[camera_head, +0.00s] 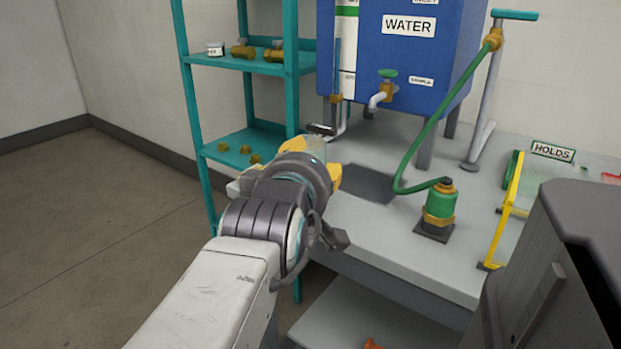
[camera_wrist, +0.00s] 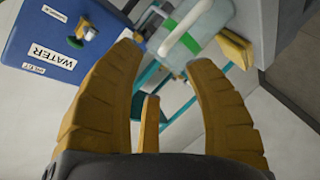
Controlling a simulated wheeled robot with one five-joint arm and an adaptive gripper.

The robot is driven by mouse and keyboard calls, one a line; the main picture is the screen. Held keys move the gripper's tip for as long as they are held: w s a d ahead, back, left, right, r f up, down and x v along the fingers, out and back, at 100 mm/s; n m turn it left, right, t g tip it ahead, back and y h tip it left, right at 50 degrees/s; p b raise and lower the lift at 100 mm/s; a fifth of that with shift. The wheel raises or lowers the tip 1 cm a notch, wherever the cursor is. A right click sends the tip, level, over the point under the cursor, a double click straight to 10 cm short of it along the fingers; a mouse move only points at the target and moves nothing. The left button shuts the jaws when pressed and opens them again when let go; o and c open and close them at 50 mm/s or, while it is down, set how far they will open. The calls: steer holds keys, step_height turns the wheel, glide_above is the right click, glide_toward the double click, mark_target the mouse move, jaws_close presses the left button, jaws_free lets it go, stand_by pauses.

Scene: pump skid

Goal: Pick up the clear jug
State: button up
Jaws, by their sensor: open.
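The clear jug (camera_wrist: 207,30) is at the top of the wrist view, just beyond my fingertips, with a pale handle-like bar and a green patch on it. In the head view only a small see-through part of the jug (camera_head: 316,146) shows behind my gripper; the rest is hidden. My gripper (camera_head: 312,165) has its yellow fingers spread. In the wrist view, my gripper (camera_wrist: 160,56) has nothing between its fingers, and the jug lies ahead, nearer the right fingertip. I cannot tell whether a finger touches it.
A blue water tank (camera_head: 413,62) with a tap (camera_head: 384,92) stands behind on the grey deck (camera_head: 345,225). A teal shelf (camera_head: 243,63) with brass fittings is at left. A green hose runs to a green-and-brass fitting (camera_head: 439,205) at right. A yellow-edged holder (camera_head: 508,215) stands further right.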

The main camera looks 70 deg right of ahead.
steer(key=shift+b+x, duration=1.75)
steer(key=shift+x, duration=1.05)
steer(key=shift+f, duration=0.1)
jaws_close()
